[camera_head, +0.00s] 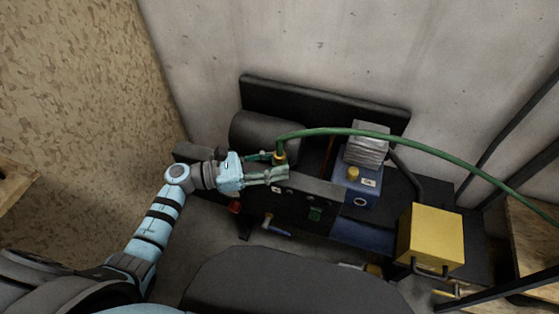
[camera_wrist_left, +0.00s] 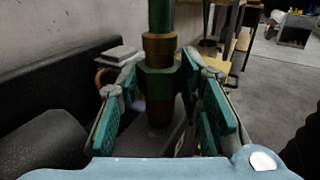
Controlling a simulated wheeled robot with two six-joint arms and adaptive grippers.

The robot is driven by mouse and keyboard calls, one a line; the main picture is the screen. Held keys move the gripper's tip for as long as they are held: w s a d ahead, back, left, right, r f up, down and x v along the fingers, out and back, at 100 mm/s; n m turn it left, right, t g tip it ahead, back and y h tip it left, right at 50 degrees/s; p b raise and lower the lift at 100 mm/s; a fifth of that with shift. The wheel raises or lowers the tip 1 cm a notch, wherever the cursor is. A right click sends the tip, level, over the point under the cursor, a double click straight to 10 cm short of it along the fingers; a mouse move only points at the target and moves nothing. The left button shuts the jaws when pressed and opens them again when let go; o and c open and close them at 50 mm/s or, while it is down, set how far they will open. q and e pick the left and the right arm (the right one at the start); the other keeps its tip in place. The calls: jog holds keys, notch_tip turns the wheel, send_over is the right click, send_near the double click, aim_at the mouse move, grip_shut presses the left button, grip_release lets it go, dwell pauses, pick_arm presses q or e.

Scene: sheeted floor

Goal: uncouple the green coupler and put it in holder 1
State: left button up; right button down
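The green coupler (camera_head: 279,158) stands upright with a brass-coloured collar at the end of a green hose (camera_head: 350,132). In the left wrist view the coupler (camera_wrist_left: 158,80) is between the fingers of my left gripper (camera_wrist_left: 160,98). Gaps show on both sides of it, so the fingers are around it but apart from it. In the head view my left gripper (camera_head: 280,165) reaches in from the left at the coupler's height. The coupler's lower end is partly hidden. I cannot make out which part is holder 1. My right gripper is not in view.
A dark cylindrical tank (camera_head: 262,132) lies behind the gripper. A blue box (camera_head: 358,190) with a yellow knob and a yellow box (camera_head: 432,236) stand to the right. The hose arches right. A concrete wall (camera_head: 330,45) closes the back.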

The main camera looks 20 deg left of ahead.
aim_at(275, 162)
pick_arm(q)
grip_shut()
jog(key=shift+o, duration=1)
grip_release()
grip_shut()
jog(key=shift+r+p, duration=1.75)
jog(key=shift+r, duration=0.8)
jog(key=shift+r+p, duration=1.3)
jog(key=shift+r, duration=0.7)
